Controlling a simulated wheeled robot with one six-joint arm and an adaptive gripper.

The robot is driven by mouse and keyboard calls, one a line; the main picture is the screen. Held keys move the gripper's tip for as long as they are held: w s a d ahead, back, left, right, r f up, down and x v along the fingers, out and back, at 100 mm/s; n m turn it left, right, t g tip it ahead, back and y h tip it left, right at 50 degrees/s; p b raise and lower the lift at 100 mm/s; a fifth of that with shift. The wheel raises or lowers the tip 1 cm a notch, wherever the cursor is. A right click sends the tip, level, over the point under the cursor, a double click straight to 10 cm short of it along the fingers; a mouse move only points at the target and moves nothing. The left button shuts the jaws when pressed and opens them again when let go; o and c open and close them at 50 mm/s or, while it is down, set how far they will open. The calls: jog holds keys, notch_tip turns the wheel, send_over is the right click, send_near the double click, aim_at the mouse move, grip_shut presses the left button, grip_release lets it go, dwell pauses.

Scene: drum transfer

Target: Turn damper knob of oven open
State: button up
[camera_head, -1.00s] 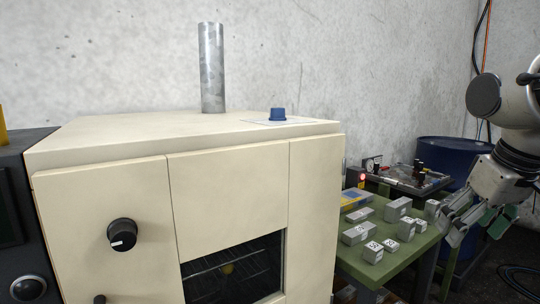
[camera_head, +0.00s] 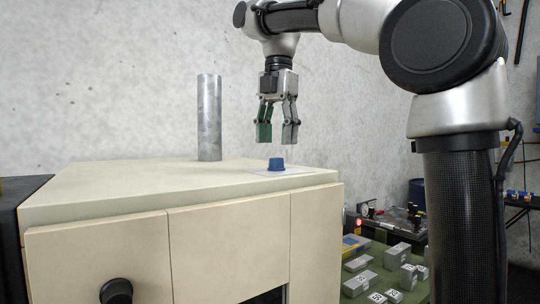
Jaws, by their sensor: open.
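The oven (camera_head: 230,225) is a cream box with a flat top. A small blue knob (camera_head: 276,164), the damper knob, stands on a pale plate on the oven top, near its right side. My gripper (camera_head: 277,142) points straight down just above the blue knob. Its two fingers are apart and empty, with a gap between their tips and the knob. How the knob is turned cannot be told at this size.
A metal pipe (camera_head: 209,118) rises from the oven top left of my gripper. A black dial (camera_head: 116,291) sits on the oven front. A green table (camera_head: 412,293) with several grey boxes stands at the right. The wall is behind.

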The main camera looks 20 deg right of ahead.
aim_at(276, 164)
notch_tip(276, 164, down, 5)
jog(key=shift+w, duration=0.1)
jog(key=c, duration=1)
